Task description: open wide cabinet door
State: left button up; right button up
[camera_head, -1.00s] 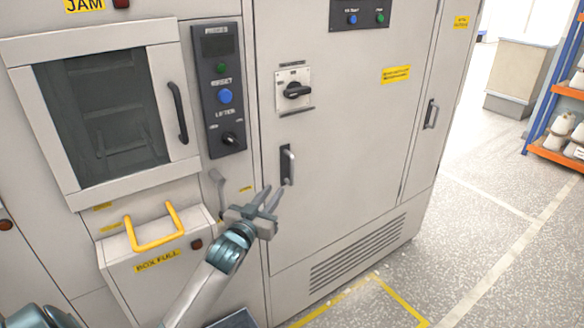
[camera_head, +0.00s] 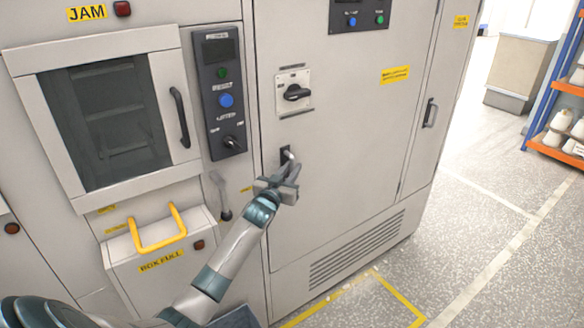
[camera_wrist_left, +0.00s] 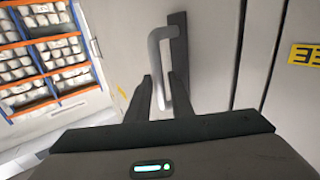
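The wide cabinet door (camera_head: 350,145) is a large light-grey panel and looks closed. Its handle (camera_head: 289,154) is a grey vertical bar on a dark plate, near the door's left edge. My left gripper (camera_head: 287,168) is at the lower part of this handle and partly hides it. In the left wrist view the handle (camera_wrist_left: 154,50) runs down between the two dark fingers of the left gripper (camera_wrist_left: 162,80). The fingers stand apart, one on each side of the bar, with visible gaps, so the gripper is open. My right gripper is in neither view.
A rotary switch (camera_head: 296,92) sits above the handle. Left are a control panel (camera_head: 225,95), a windowed door (camera_head: 108,115) and a box with a yellow handle (camera_head: 160,245). A narrow door handle (camera_head: 430,113) is to the right. The floor in front at right is clear.

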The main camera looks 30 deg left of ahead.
pick_arm(q)
jog(key=shift+w, duration=0.3)
grip_shut()
